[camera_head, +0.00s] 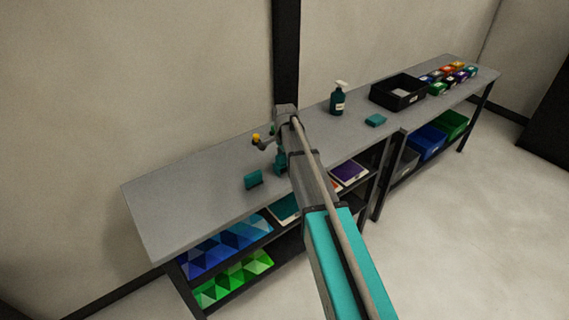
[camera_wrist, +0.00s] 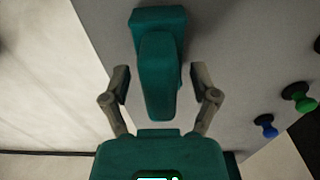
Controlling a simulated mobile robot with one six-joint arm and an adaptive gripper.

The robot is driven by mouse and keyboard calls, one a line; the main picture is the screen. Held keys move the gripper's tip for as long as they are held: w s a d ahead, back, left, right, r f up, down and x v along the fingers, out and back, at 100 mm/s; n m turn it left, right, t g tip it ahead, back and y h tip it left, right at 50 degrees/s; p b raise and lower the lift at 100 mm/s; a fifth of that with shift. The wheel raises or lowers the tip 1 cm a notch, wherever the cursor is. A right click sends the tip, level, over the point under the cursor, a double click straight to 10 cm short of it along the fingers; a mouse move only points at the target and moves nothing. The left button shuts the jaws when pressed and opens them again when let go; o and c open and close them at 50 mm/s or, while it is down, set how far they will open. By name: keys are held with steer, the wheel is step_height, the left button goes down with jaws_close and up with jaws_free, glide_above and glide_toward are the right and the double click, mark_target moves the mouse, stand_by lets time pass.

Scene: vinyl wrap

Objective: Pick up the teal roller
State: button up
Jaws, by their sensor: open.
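In the wrist view the teal roller (camera_wrist: 160,72) has a wide end at the top and a narrower body below it. My gripper (camera_wrist: 161,82) is open, one finger on each side of the narrower body, with a gap on both sides. How far the fingertips are from it in depth is hard to tell. In the head view my gripper (camera_head: 281,162) hangs at the end of the arm over the grey bench (camera_head: 190,195). A teal object (camera_head: 253,180), which looks like the roller, lies just left of it near the front edge.
Blue (camera_wrist: 266,124) and green (camera_wrist: 298,94) knobbed items stand to the right in the wrist view. Further along the bench are a teal block (camera_head: 376,120), a spray bottle (camera_head: 337,100) and a black bin (camera_head: 380,98). The bench's left end is clear.

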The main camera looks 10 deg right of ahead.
stand_by(0.5)
jaws_close()
